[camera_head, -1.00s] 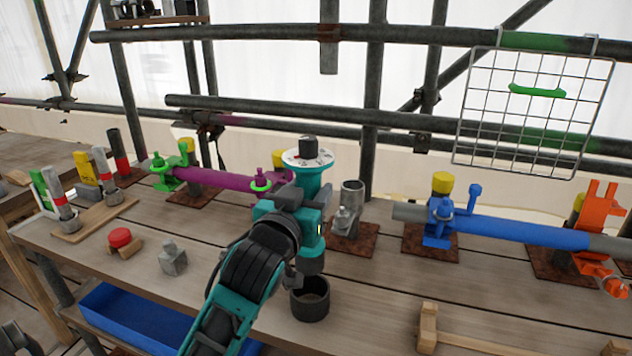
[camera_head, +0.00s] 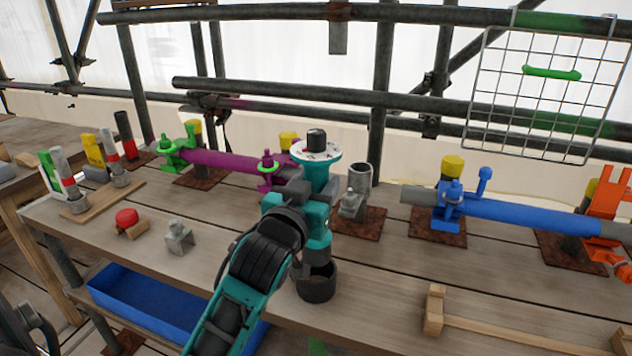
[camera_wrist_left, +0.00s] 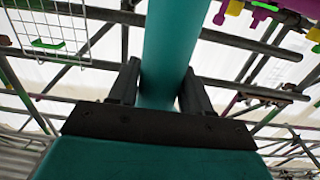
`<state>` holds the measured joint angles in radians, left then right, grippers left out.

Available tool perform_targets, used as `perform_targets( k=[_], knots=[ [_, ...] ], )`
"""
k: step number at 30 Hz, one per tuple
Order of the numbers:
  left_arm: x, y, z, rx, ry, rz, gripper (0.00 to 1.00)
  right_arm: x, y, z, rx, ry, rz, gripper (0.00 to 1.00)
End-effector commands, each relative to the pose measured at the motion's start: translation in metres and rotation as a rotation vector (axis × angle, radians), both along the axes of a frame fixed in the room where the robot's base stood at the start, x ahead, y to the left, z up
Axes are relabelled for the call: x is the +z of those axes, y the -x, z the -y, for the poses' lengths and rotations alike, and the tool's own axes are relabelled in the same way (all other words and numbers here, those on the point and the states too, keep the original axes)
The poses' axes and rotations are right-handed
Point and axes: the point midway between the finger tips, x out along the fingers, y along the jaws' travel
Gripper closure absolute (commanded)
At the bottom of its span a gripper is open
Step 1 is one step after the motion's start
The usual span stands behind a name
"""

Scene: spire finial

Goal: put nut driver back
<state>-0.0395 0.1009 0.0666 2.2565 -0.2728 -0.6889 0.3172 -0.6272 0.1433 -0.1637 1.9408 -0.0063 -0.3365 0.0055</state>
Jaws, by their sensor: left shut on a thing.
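The nut driver (camera_head: 318,178) is a teal upright tool with a white marked dial and a black knob on top. My left gripper (camera_head: 308,208) is shut around its teal body. The driver's lower end reaches into the mouth of a dark round cup (camera_head: 317,290) near the bench's front edge. Whether it touches the bottom is hidden. In the left wrist view, the teal shaft (camera_wrist_left: 172,40) stands between both fingers (camera_wrist_left: 160,90). My right gripper is not in view.
A grey pipe fitting (camera_head: 356,190) stands on a rusty plate just right of the driver. A purple tube (camera_head: 225,161) and a blue tube (camera_head: 520,218) lie behind. A wooden rack (camera_head: 500,332) is at front right. A blue tray (camera_head: 150,308) sits below the bench.

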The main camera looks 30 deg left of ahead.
Motion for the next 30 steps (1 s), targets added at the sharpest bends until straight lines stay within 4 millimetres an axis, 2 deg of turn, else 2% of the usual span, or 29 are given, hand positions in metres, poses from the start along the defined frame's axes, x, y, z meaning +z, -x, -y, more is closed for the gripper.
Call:
perform_targets(
  k=[30],
  knots=[
    [-0.062, 0.0, 0.0, 0.0, -0.001, 0.009, 0.97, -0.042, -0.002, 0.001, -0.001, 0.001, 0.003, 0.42]
  ],
)
